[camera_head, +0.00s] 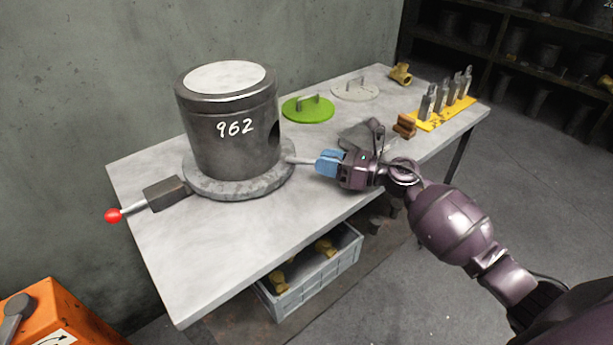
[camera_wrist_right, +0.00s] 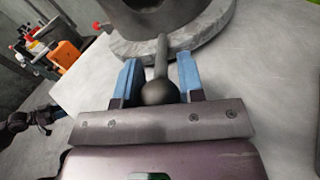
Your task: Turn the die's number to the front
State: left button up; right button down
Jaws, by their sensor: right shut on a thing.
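The die (camera_head: 228,125) is a dark metal cylinder with a pale top and a dark hole in its right side. Its white number 962 faces the head camera, slightly right of the die's middle. The die stands on a round grey turntable (camera_head: 238,188) with a pale rod handle on its right. My right gripper (camera_head: 328,163) is shut on this handle. In the right wrist view, the handle (camera_wrist_right: 161,60) and its dark ball end lie between the blue fingers. A dark jointed shape at that view's left edge looks like my left arm; its fingers are unclear.
A block with a red-knobbed lever (camera_head: 165,193) sits left of the turntable. A green lid (camera_head: 307,110) and a grey lid (camera_head: 355,89) lie behind. A yellow rack (camera_head: 445,114) is at right. A crate (camera_head: 312,278) stands below. The table's front left is clear.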

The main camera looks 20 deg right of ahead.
jog(key=shift+w+d+b, duration=0.4)
jog(key=shift+w+d, duration=0.15)
jog(key=shift+w, duration=0.25)
jog(key=shift+w+d+b, duration=0.35)
jog(key=shift+w+d, duration=0.2)
jog(key=shift+w, duration=0.25)
jog(key=c, duration=0.8)
grip_release()
jog(key=shift+o, duration=0.2)
jog(key=shift+v, duration=5.4)
